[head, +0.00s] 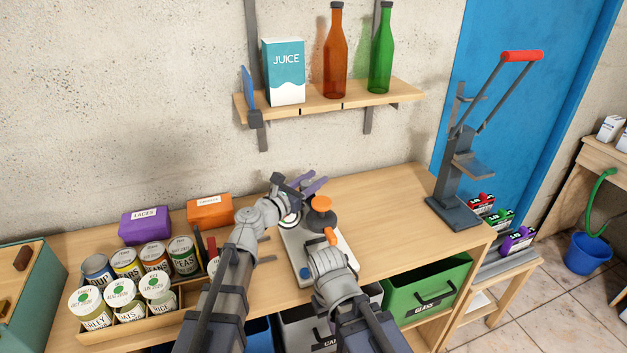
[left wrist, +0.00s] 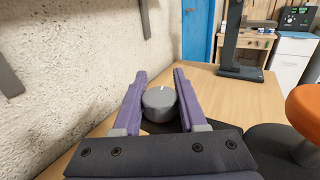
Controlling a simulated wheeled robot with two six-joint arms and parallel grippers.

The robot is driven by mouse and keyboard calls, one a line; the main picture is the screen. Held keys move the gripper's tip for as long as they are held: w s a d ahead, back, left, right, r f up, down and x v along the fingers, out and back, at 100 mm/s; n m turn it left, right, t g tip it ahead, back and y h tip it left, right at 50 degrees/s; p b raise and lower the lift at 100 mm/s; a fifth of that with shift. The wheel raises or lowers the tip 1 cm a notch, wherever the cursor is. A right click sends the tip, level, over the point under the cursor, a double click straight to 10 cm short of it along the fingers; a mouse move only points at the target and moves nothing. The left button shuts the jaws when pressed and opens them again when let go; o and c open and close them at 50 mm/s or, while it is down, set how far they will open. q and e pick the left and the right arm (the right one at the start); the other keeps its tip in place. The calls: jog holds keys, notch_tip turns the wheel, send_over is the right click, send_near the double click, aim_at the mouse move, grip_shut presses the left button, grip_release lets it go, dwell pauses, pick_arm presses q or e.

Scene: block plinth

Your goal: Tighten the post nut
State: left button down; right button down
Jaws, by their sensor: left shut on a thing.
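A grey round knob with a white mark (left wrist: 160,101), which looks like the post nut, sits between the purple fingers of my left gripper (left wrist: 160,80). The gripper is shut on it. In the head view my left gripper (head: 312,186) is at the back of a pale plate (head: 300,252) on the bench, and hides the nut there. An orange-topped dark knob (head: 322,203) stands just in front of it; it also shows at the right of the left wrist view (left wrist: 305,108). My right arm reaches over the plate's front right; its gripper cannot be made out.
A black lever press (head: 455,205) stands at the bench's right end. Labelled cans (head: 128,262), a purple box (head: 145,225) and an orange box (head: 210,210) are at left. A shelf (head: 340,103) with juice and bottles hangs above. The bench between plate and press is clear.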

pick_arm(q)
jog(key=shift+m+g+h, duration=0.3)
jog(key=shift+h, duration=0.1)
jog(key=shift+s+d+m+g+h, duration=0.15)
jog(key=shift+s+m+g+h, duration=0.45)
jog(key=shift+m+g, duration=2.05)
jog(key=shift+s+d+m+g+h, duration=0.1)
jog(key=shift+s+m+g+h, duration=0.25)
jog(key=shift+m+g+h, duration=2.1)
jog(key=shift+s+d+m+g+y, duration=0.15)
jog(key=shift+s+m+g+y, duration=0.65)
jog(key=shift+g, duration=3.5)
jog(key=shift+w+m+g, duration=0.25)
jog(key=shift+m+g, duration=0.05)
jog(key=shift+m, duration=0.5)
jog(key=shift+c, duration=2.4)
grip_release()
